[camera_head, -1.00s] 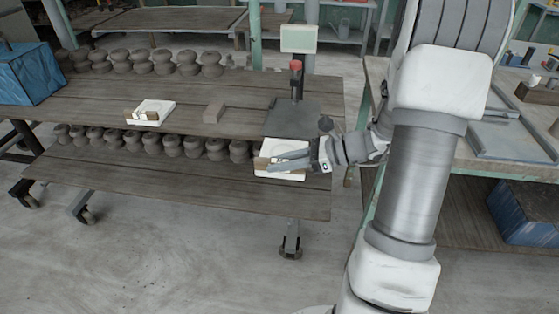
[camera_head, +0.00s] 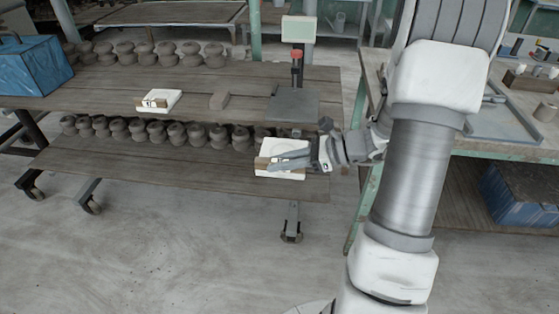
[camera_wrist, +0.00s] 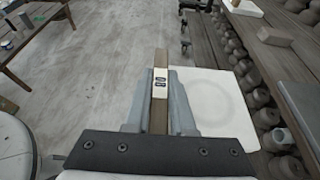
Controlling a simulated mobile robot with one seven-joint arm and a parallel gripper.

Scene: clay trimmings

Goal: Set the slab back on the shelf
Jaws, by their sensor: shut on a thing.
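My gripper (camera_head: 290,160) is shut on a brown strip (camera_wrist: 161,62) that runs along a pale square slab (camera_head: 286,172). A white label with dark marks sits on the strip between the fingers (camera_wrist: 160,88). In the wrist view the slab (camera_wrist: 210,85) shows a faint round mark on its flat face. In the head view the held slab overlaps the right end of the cart's lower shelf (camera_head: 190,182); its height above it cannot be told. The upper shelf (camera_head: 120,97) lies behind and above it in the picture.
A similar labelled white slab (camera_head: 160,101) and a brown block (camera_head: 220,100) lie on the upper shelf. A grey scale (camera_head: 293,104) stands at its right end. Rows of clay pots (camera_head: 157,131) line both shelves. A blue box (camera_head: 33,66) is left; a bench (camera_head: 500,135) is right.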

